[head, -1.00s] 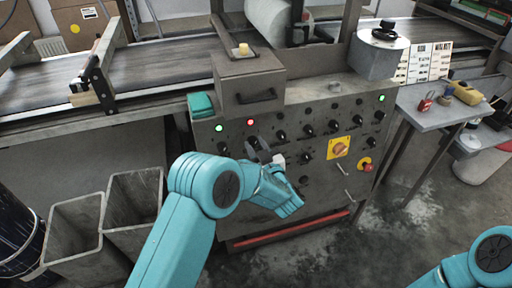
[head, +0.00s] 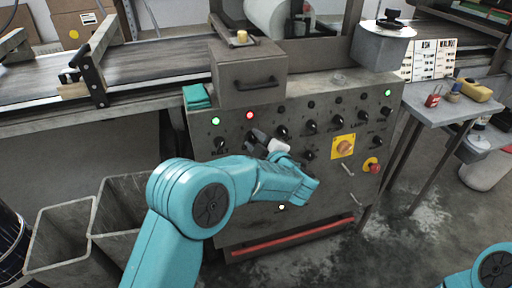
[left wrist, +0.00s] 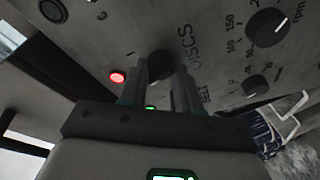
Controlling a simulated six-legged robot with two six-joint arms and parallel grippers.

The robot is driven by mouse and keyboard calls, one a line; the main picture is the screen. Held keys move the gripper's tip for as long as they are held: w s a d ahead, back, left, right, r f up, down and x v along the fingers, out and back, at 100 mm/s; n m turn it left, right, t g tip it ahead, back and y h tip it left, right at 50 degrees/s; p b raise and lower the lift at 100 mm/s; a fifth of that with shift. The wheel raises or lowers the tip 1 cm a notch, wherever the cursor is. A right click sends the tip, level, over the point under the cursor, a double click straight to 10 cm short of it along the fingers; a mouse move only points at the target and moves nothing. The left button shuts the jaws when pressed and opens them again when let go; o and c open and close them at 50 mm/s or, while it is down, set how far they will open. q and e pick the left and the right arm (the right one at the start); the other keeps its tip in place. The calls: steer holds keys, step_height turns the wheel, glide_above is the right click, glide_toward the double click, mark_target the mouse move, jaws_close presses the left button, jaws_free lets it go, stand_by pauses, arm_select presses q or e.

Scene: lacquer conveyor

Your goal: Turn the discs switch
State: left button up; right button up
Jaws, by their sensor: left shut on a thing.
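The grey machine panel (head: 330,190) carries rows of black knobs. In the left wrist view a dark knob (left wrist: 160,62) sits beside the printed word DISCS, between my left gripper's fingers (left wrist: 160,84). The fingers are shut on this discs switch and hide much of it, so its pointer cannot be read. In the head view my left gripper (head: 260,139) reaches the panel below the red lamp, and my teal wrist covers panel parts below it. My right gripper is out of view; only part of that arm shows at bottom right.
A red lamp (head: 250,115) and green lamp (head: 216,121) glow near the switch. A yellow-backed knob (head: 343,146) and red button (head: 371,165) sit to the right. A drawer box (head: 250,75) juts out above. Grey bins (head: 60,240) stand at lower left.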

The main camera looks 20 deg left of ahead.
arm_select(q)
steer(key=shift+n+g+b, duration=0.3)
steer(key=shift+n+b, duration=0.3)
steer(key=shift+n, duration=0.6)
steer(key=o, duration=1)
steer(key=shift+o, duration=0.2)
steer(key=p+v, duration=0.1)
steer(key=v, duration=1.5)
steer(key=shift+s+p, duration=0.2)
steer(key=shift+p, duration=0.2)
steer(key=shift+r, duration=0.1)
